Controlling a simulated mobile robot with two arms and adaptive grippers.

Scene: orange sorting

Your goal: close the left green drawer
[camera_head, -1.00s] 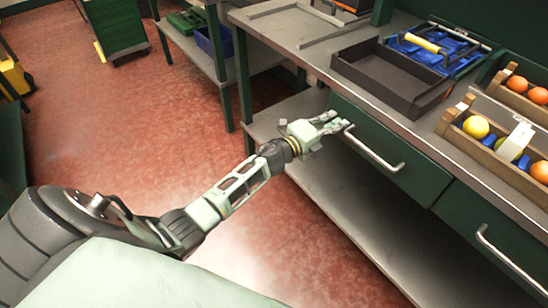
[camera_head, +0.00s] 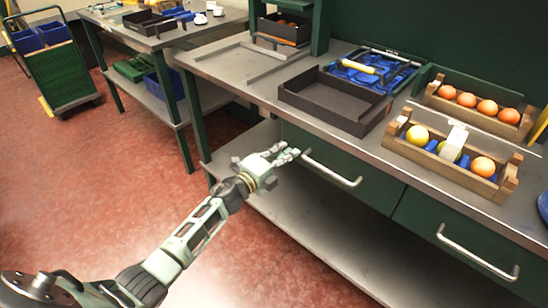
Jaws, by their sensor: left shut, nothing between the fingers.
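The left green drawer (camera_head: 376,188) is under the workbench top, its front about in line with the bench. Its metal bar handle (camera_head: 332,169) runs along the front. My left gripper (camera_head: 291,154) is shut and empty, with its fingertips close to the left end of this handle; I cannot tell whether they touch it. The right green drawer (camera_head: 440,222) with its own handle (camera_head: 477,252) lies further right. My right gripper is not in view.
On the bench top (camera_head: 232,65) stand an empty black tray (camera_head: 343,117), a blue crate (camera_head: 372,71) and wooden crates with oranges (camera_head: 455,178). A lower shelf (camera_head: 318,232) lies below the drawers. The red floor at left is open.

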